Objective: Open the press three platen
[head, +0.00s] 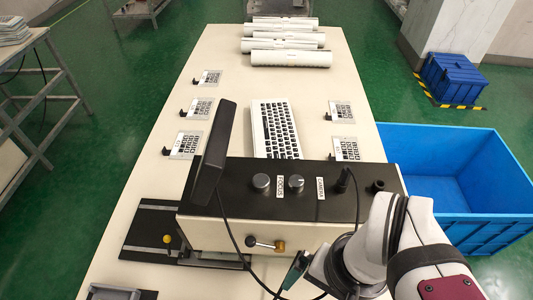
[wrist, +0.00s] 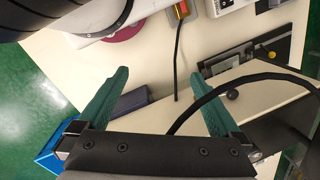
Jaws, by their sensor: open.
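No label reading press three is legible, so I cannot tell which part is its platen. A beige machine with a black top (head: 230,177) stands at the near end of the table, with knobs, a dark upright panel and a front lever with a brass part (head: 279,246). A dark plate with a yellow ball knob (head: 167,239) lies at its left; a similar knob shows in the wrist view (wrist: 232,95). My gripper (head: 292,272) is low in front of the machine, partly hidden by my arm. In the wrist view its green fingers (wrist: 160,73) are apart and empty.
A white keyboard (head: 275,130) lies mid-table, with several small keypad cards (head: 187,144) along both sides. White rolls (head: 290,58) lie at the far end. A blue bin (head: 440,195) stands at the right. A black cable (wrist: 205,100) crosses near my fingers.

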